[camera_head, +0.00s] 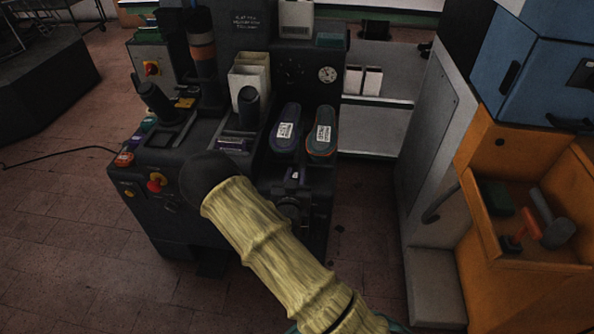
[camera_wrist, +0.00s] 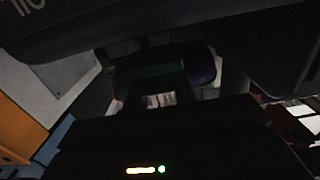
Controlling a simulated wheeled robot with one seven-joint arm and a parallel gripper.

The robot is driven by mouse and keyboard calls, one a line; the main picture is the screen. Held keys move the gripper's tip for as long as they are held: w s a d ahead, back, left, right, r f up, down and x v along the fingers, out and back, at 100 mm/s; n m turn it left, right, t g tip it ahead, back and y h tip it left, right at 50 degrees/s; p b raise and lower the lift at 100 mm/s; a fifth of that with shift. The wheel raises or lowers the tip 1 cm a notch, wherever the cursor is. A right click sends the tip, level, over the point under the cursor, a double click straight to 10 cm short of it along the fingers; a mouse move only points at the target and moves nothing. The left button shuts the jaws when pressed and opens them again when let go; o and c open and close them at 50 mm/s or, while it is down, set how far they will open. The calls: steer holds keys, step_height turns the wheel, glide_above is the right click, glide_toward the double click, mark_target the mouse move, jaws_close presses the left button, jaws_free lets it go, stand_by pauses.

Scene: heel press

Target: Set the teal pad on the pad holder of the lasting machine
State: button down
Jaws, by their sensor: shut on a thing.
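In the wrist view my gripper (camera_wrist: 165,88) shows as dark shapes above its black body with small lit lamps. It is shut on a dark, dimly lit piece (camera_wrist: 145,68) with a green-teal tint, which looks like the teal pad. A purple patch (camera_wrist: 203,66) shows at its right; I cannot tell whether it belongs to the same piece. In the head view the dark lasting machine (camera_head: 230,155) stands at the centre. My sleeved arm reaches across its front and its dark end covers part of the machine. My gripper and the pad holder cannot be made out there.
Two labelled shoe-shaped pieces (camera_head: 303,131) sit side by side on the machine's right. A red button (camera_head: 156,181) is on its front left. A grey cabinet (camera_head: 430,150) and an orange drawer (camera_head: 530,240) with tools stand at right. Tiled floor is free at left.

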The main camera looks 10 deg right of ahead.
steer(key=x, duration=0.2)
steer(key=b+x, duration=0.1)
steer(key=x, duration=0.1)
steer(key=shift+f, duration=0.65)
steer(key=shift+f, duration=0.1)
steer(key=c, duration=1.1)
jaws_free()
steer(key=p+v, duration=0.1)
steer(key=v, duration=1.1)
